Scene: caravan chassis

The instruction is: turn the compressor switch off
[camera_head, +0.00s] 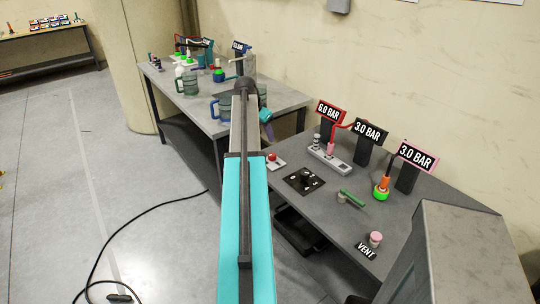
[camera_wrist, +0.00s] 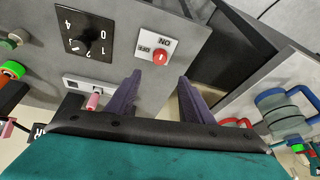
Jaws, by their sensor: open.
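The compressor switch is probably the round red knob (camera_wrist: 160,57) on a white plate (camera_wrist: 145,39) marked ON and what looks like OFF. The same red knob (camera_head: 272,156) shows in the head view at the left edge of the near bench. I cannot tell which mark the knob points to. My gripper (camera_wrist: 159,76) is open and empty, with its two dark purple fingers apart. In the wrist view the knob lies between and just beyond the fingertips, with no visible contact. In the head view my gripper (camera_head: 267,128) is above the bench edge, partly hidden by my arm.
A black dial plate (camera_head: 304,180) with numbers sits beside the switch. A grey strip (camera_head: 329,158) with small fittings, a green-handled valve (camera_head: 350,197) and pressure signs (camera_head: 415,156) stand on the near bench (camera_head: 325,225). A second bench (camera_head: 195,108) holds jugs and tools.

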